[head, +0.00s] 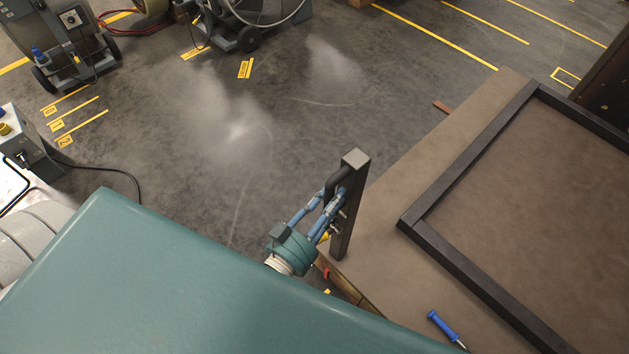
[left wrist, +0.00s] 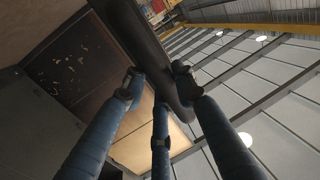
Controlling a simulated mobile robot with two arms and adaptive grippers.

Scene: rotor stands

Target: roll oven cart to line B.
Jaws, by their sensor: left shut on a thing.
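My left gripper (head: 335,198) is shut on a black handle (head: 341,180) fixed to a dark upright post (head: 352,214) with a light square top. The post stands at the left edge of a large brown flat top (head: 400,190), which appears to belong to the oven cart; its wheels are hidden. In the left wrist view the blue fingers of the left gripper (left wrist: 160,86) close around the thick dark handle bar (left wrist: 132,35). Yellow floor lines with small tags (head: 86,118) lie at the left; I cannot read which is line B. My right gripper is not in view.
A dark raised frame (head: 466,275) and a blue-handled tool (head: 446,328) lie on the brown top. Wheeled machines (head: 62,42) stand at the upper left. A black cable (head: 105,168) lies on the floor. The middle floor (head: 215,130) is clear.

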